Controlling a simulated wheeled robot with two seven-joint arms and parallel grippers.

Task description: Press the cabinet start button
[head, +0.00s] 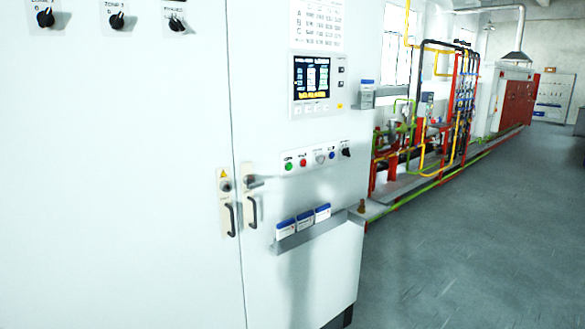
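The cabinet (290,220) is tall and white and fills the left and middle of the head view. A button strip (318,157) sits on its right door below a lit screen (312,84). The strip carries a green button (288,166), a red button (303,162), a pale button (320,157), a blue button (332,155) and a black rotary switch (346,152). The labels are too small to read, so I cannot tell by text which is start. Neither of my grippers is in view.
Two black door handles, left (231,219) and right (251,210), stick out beside the door seam. Colored pipework (450,110) stands at the right. The grey floor (460,245) is clear.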

